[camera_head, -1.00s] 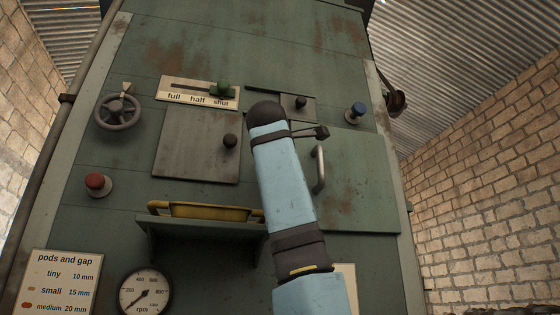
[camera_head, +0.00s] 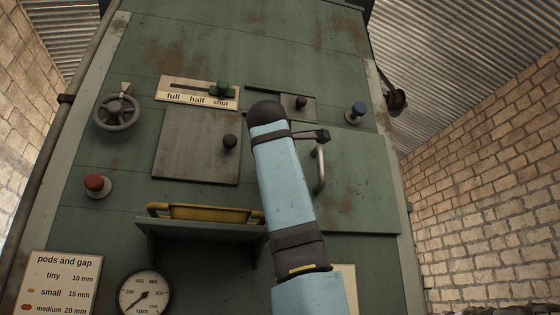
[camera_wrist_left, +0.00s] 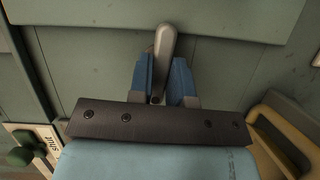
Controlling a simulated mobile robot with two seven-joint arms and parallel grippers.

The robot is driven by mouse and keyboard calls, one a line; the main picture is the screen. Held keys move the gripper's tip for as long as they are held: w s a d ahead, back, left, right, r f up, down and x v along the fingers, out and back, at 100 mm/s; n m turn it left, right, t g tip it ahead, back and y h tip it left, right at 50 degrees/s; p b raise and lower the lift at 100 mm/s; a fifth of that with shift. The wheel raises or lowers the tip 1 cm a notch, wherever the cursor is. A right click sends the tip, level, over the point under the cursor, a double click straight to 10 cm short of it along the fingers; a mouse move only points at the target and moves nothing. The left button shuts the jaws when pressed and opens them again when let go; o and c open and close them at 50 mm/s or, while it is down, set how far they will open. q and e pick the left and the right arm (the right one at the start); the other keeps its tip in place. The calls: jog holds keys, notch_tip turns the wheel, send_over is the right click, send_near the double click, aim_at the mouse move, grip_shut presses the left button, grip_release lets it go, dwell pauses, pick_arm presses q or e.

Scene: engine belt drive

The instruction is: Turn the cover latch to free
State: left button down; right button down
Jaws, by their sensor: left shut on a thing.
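The cover latch (camera_wrist_left: 166,42) is a grey rounded bar in the left wrist view. My left gripper (camera_wrist_left: 167,78) is shut on it, with one blue finger on each side. The latch's free end points up in that view and reaches the edge of a raised green panel, the cover (camera_wrist_left: 220,12). In the head view the cover (camera_head: 362,190) is the green panel with a metal handle, right of my left arm. My arm hides the latch and the fingers there. My right gripper is not in view.
A yellow tray (camera_head: 210,212) sits on a shelf left of my arm. A green slider knob (camera_head: 219,90) stands by the "shut" mark.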

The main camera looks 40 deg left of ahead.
pick_arm(q)
jog(key=m+g+p, duration=0.2)
jog(key=m, duration=0.2)
jog(key=m+g+y+p, duration=0.1)
jog(key=m+g+p, duration=0.1)
jog(key=m+p, duration=0.1)
jog(key=m+g+y+p, duration=0.1)
jog(key=m+g+p, duration=0.1)
jog(key=m, duration=0.3)
jog(key=shift+w+d+r+m+g, duration=0.15)
jog(key=shift+w+r+m+g, duration=0.05)
jog(key=shift+r+m+g, duration=0.15)
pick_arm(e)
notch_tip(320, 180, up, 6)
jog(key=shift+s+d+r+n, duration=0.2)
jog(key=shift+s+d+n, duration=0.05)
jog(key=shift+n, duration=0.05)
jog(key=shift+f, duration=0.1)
pick_arm(q)
jog(key=c, duration=1.1)
grip_release()
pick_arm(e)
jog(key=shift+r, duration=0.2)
pick_arm(q)
jog(key=shift+o, duration=0.2)
